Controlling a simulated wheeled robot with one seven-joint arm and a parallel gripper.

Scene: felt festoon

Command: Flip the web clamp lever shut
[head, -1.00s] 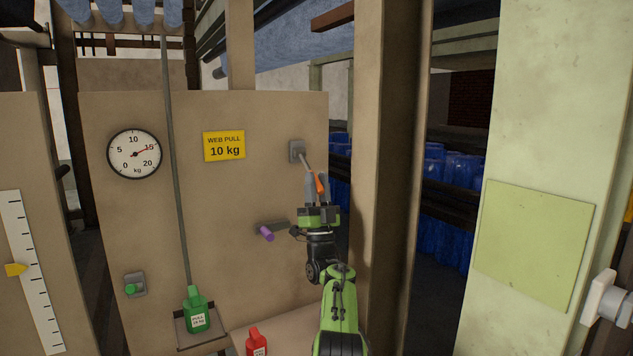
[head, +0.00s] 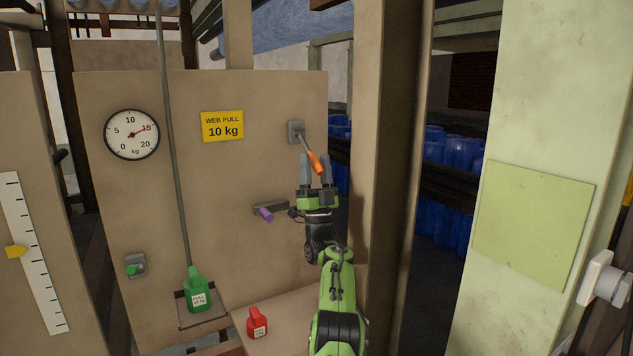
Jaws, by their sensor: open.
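A lever with an orange handle (head: 315,161) hangs down and to the right from a grey plate (head: 295,132) on the beige panel. No label marks it as the web clamp lever. My gripper (head: 316,160) points up with its two grey fingers spread, one on each side of the orange handle in the head view. It is open and holds nothing. I cannot tell whether the handle lies between the fingers in depth or touches one.
A purple-handled lever (head: 264,213) sticks out just left of my gripper. A dial (head: 131,134) reads about 15 kg beside the yellow "WEB PULL 10 kg" sign (head: 222,126). A post (head: 382,130) stands at right.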

